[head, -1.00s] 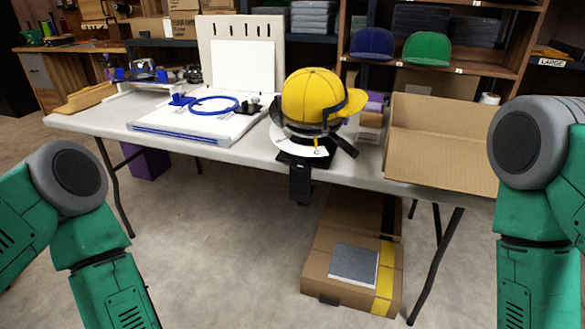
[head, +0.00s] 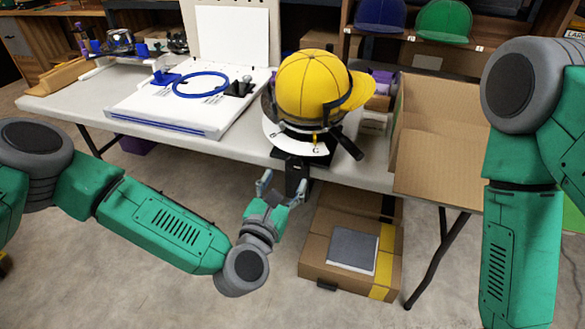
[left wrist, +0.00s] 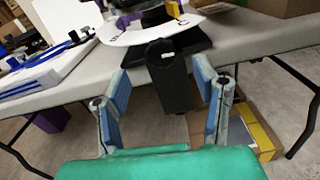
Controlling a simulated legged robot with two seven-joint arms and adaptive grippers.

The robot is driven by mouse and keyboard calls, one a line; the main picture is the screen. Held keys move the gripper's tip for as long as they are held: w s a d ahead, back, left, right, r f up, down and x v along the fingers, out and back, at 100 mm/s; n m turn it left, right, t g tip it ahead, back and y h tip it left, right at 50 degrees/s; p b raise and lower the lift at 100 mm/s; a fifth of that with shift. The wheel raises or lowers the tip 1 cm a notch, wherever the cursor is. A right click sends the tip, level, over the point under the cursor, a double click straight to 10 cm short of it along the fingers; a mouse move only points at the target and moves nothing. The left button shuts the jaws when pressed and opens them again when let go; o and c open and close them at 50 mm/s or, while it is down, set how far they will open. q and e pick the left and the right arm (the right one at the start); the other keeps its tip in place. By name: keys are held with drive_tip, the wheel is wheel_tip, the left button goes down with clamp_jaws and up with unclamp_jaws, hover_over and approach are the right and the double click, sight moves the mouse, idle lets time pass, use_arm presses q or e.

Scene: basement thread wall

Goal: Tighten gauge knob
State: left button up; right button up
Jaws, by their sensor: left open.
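A yellow cap (head: 310,88) sits on a black holder at the front edge of the table. Under it is a white curved gauge plate (head: 297,143) with a small yellow pointer. A black handle (head: 346,143) sticks out at the plate's right. A black block (head: 297,176) hangs from the holder over the table edge; it fills the middle of the left wrist view (left wrist: 172,85). I cannot tell which part is the gauge knob. My left gripper (head: 283,184) is open and empty, just below the table edge, its fingers spread on either side of the block. My right gripper is out of view.
The white table (head: 75,100) carries a white board with a blue hoop (head: 200,84) at left and an open cardboard box (head: 440,145) at right. A closed carton (head: 315,260) stands on the floor below. Blue and green caps sit on the shelf behind.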

sight(293, 165)
use_arm(q)
drive_tip(key=shift+b+x, duration=0.45)
drive_tip(key=shift+x, duration=2.35)
drive_tip(key=c, duration=1.1)
